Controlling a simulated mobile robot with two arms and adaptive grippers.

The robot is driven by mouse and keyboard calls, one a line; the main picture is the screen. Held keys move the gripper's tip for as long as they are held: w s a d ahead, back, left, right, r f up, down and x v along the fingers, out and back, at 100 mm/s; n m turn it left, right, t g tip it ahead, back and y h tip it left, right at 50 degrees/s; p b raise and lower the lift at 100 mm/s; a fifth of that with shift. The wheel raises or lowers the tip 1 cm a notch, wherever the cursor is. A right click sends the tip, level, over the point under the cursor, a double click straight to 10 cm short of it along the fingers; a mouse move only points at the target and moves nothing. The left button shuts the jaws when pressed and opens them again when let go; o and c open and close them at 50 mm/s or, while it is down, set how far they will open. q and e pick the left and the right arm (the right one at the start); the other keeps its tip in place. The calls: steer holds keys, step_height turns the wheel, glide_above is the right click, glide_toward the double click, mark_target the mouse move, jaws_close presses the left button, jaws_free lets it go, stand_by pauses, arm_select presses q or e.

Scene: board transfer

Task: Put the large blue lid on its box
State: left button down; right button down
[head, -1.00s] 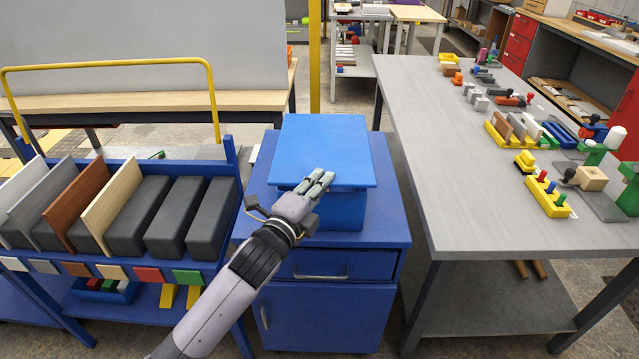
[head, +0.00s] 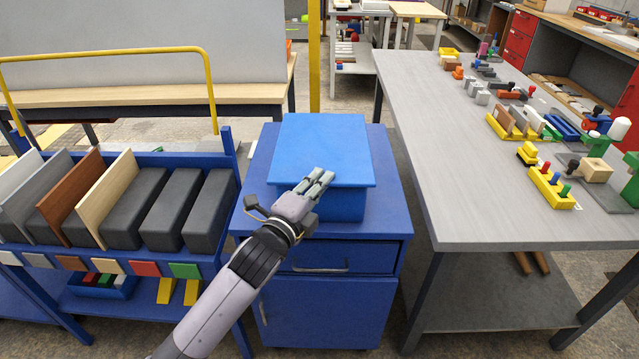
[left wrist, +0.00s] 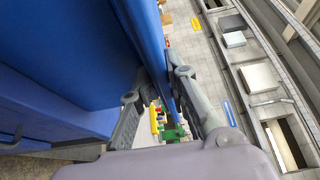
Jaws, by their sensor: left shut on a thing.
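The large blue lid (head: 322,145) is a flat bright blue panel above the open side of its darker blue box (head: 340,207). The box stands on a blue cabinet (head: 385,215). The lid covers the box top from view and overhangs its sides; I cannot tell whether they touch. My left gripper (head: 318,183) is shut on the lid's front edge. In the left wrist view the lid (left wrist: 150,40) runs between the two fingers (left wrist: 160,112). My right gripper is not in view.
A blue rack (head: 215,150) with upright panels and dark blocks stands close on the left. A grey table (head: 440,150) with small parts along its far side stands on the right. Its near left part is clear. A yellow post (head: 314,60) rises behind the cabinet.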

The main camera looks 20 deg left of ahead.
arm_select(q)
steer(key=shift+f, duration=0.45)
steer(key=c, duration=1.5)
jaws_free()
steer(key=shift+o, duration=0.2)
steer(key=s+a, duration=0.2)
steer(key=s, duration=0.9)
steer(key=shift+s, duration=0.4)
steer(key=shift+a+f, duration=0.15)
